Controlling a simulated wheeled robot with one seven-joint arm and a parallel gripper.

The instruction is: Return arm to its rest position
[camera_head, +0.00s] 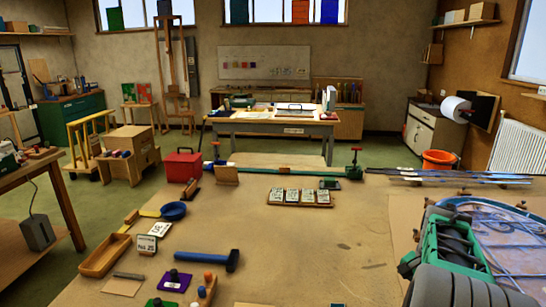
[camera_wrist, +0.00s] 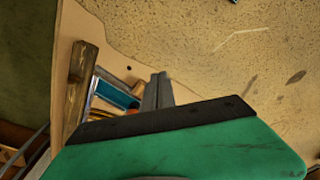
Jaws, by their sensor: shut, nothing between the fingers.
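My gripper (camera_wrist: 158,92) shows in the wrist view as two grey fingers close together, beyond a black and green housing. It is shut and holds nothing. The tan worktop (camera_wrist: 220,50) fills much of that view behind the fingers. In the head view, my green and dark grey arm parts show at the lower right, at the right side of the worktop (camera_head: 330,235). I cannot make out the fingertips there. A leaded panel (camera_head: 515,235) with blue curves lies beside and partly behind my arm.
The middle is mostly clear. A wooden strip (camera_wrist: 80,80) shows in the wrist view.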

